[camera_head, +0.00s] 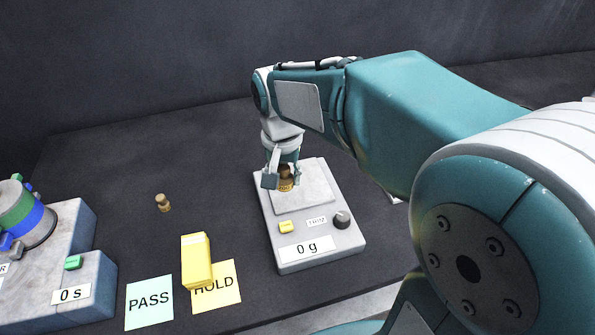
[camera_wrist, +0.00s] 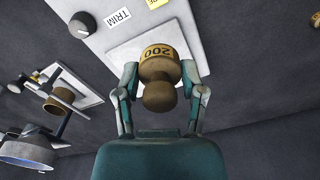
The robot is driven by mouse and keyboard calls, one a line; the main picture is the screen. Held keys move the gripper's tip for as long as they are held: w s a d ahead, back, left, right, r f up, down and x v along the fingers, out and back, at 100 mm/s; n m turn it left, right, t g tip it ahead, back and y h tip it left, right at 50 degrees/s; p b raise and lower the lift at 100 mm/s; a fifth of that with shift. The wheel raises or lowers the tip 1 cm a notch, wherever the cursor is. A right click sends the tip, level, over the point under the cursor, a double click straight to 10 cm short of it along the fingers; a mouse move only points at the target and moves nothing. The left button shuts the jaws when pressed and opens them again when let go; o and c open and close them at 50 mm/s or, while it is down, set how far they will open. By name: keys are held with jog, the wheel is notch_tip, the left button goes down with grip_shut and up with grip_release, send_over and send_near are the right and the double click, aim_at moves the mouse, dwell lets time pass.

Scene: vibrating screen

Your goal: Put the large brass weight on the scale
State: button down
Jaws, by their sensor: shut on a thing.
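The large brass weight (camera_wrist: 159,66), marked 200 in the wrist view, is between my gripper's fingers. It also shows in the head view (camera_head: 286,184), partly covered by the fingers. My gripper (camera_head: 284,181) is shut on it, above or at the pan of the scale (camera_head: 318,226). The fingers (camera_wrist: 160,82) reach along both sides of the weight in the wrist view. I cannot tell if the weight touches the pan (camera_head: 315,190). The scale display reads 0 g.
A smaller brass weight (camera_head: 163,203) stands on the dark table left of the scale. A yellow block (camera_head: 196,262) stands by the HOLD card (camera_head: 228,292), beside the PASS card (camera_head: 149,303). The vibrating screen machine (camera_head: 62,255) is at the far left. A stand with a brass-coloured cup (camera_wrist: 62,95) shows in the wrist view.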

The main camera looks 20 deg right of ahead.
jog(key=w+d+f, duration=0.1)
jog(key=w+f, duration=0.1)
jog(key=w+d+f, duration=0.2)
jog(key=w, duration=0.1)
jog(key=w+d+f, duration=0.2)
jog(key=shift+w+d+f, duration=0.25)
jog(key=shift+w+f, duration=0.1)
jog(key=shift+w, duration=0.05)
jog(key=shift+w+a+f, duration=0.15)
jog(key=shift+w+f, duration=0.15)
jog(key=shift+f, duration=0.15)
jog(key=f, duration=0.3)
jog(key=shift+w+a+f, duration=0.1)
jog(key=shift+w+a, duration=0.05)
jog(key=shift+a, duration=0.1)
jog(key=shift+d+f, duration=0.2)
jog(key=shift+d, duration=0.2)
jog(key=shift+c, duration=1.1)
grip_release()
jog(key=shift+o, duration=0.2)
jog(key=shift+a, duration=0.2)
